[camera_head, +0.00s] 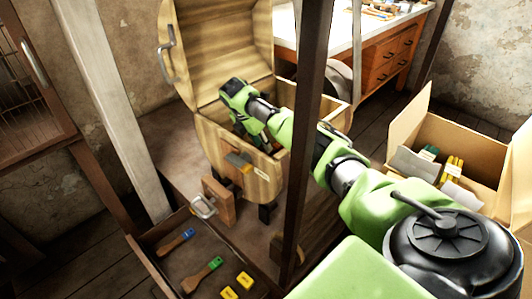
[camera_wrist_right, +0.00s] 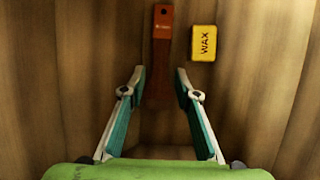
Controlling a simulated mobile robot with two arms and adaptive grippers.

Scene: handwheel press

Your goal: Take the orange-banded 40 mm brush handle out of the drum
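The wooden drum (camera_head: 262,180) stands with its lid (camera_head: 220,45) open. My right gripper (camera_head: 248,130) reaches down into it from the right. In the right wrist view, the brush handle (camera_wrist_right: 162,50) with an orange-red band and a brown lower part lies inside the drum. My right gripper (camera_wrist_right: 160,76) is open and empty there, its fingertips on either side of the handle's lower part in the picture, with gaps on both sides. How far the handle lies beyond the fingertips is hard to tell. The drum's inside is hidden in the head view. My left gripper is not in view.
A yellow WAX block (camera_wrist_right: 203,43) lies right of the handle, close to the right finger. A tray (camera_head: 165,270) with brushes and yellow blocks is in front. A dark post (camera_head: 303,130) crosses before my right arm. A cardboard box (camera_head: 460,150) stands at right.

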